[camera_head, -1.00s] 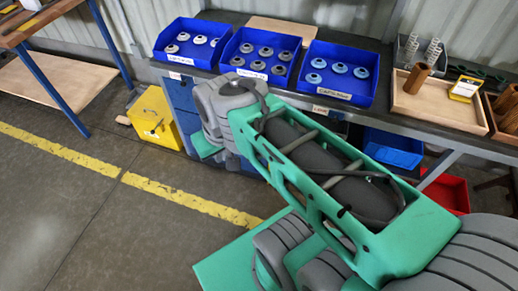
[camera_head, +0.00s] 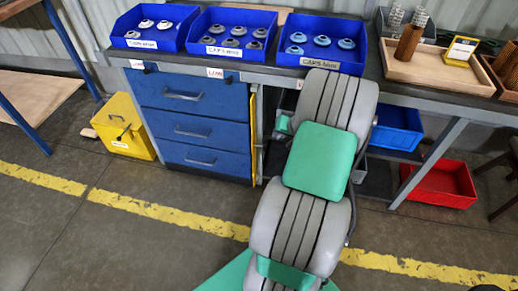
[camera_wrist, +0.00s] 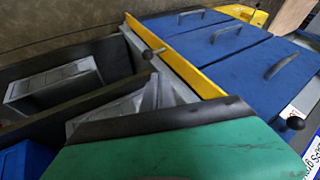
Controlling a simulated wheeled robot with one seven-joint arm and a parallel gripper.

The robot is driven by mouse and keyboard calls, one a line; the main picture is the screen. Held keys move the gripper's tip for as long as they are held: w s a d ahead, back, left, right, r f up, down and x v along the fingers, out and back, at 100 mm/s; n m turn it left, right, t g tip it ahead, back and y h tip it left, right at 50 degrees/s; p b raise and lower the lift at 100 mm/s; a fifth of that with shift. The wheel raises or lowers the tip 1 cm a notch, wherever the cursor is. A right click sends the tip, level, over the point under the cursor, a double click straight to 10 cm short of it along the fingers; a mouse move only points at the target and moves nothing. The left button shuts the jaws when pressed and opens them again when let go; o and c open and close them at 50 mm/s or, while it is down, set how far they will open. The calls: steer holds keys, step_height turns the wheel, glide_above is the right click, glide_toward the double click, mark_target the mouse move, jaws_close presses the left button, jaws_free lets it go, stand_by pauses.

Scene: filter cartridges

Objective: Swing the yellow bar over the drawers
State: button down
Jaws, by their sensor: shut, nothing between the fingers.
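The yellow bar (camera_head: 253,135) stands upright along the right edge of the blue drawer cabinet, beside the drawer fronts. In the wrist view the bar (camera_wrist: 180,60) runs along the cabinet's edge, with a dark-tipped peg (camera_wrist: 152,53) sticking out from it. Several blue drawers (camera_head: 200,131) with grey handles are closed; their fronts (camera_wrist: 235,55) also show in the wrist view. My gripper (camera_wrist: 155,88) is shut and empty, close beside the bar; contact cannot be told. In the head view my arm hides most of the gripper.
A black knob (camera_head: 229,78) sits on the cabinet's top right corner. Blue cap trays (camera_head: 234,51) line the bench above. A yellow box (camera_head: 124,126) stands left of the cabinet. Blue (camera_head: 398,128) and red (camera_head: 443,184) bins sit under the bench at right. Floor before the drawers is clear.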

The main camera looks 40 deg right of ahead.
steer(key=shift+d, duration=0.15)
steer(key=b, duration=0.2)
glide_toward(254, 140)
step_height(254, 140, down, 3)
steer(key=s+d, duration=0.1)
steer(key=d, duration=0.1)
steer(key=w+a, duration=0.1)
steer(key=w+a+b, duration=0.1)
steer(key=w, duration=0.1)
steer(key=shift+w+a, duration=0.2)
steer(key=shift+w, duration=0.05)
steer(key=shift+d, duration=0.1)
steer(key=shift+m, duration=0.3)
